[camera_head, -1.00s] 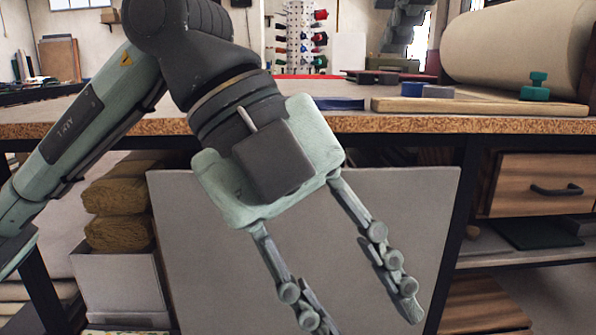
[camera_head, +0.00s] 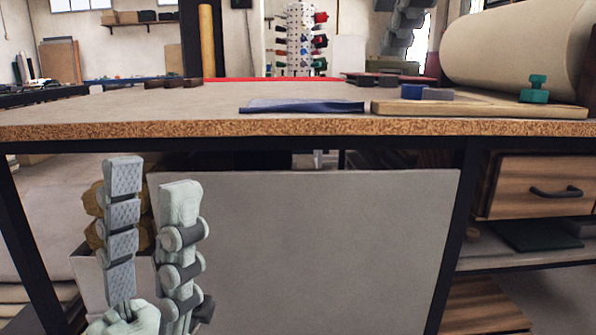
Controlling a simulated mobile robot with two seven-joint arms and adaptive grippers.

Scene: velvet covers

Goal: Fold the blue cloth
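The blue cloth (camera_head: 302,106) lies as a flat, low strip near the front edge of the table (camera_head: 140,103), left of the wooden board. Its left part looks paler and greyer than its dark blue front. My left gripper (camera_head: 150,175) is at the lower left, below the tabletop and apart from the cloth. Its two jointed fingers point up with a gap between them, and nothing is held.
Dark small blocks (camera_head: 175,83) sit at the back left. The tabletop left of the cloth is clear.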

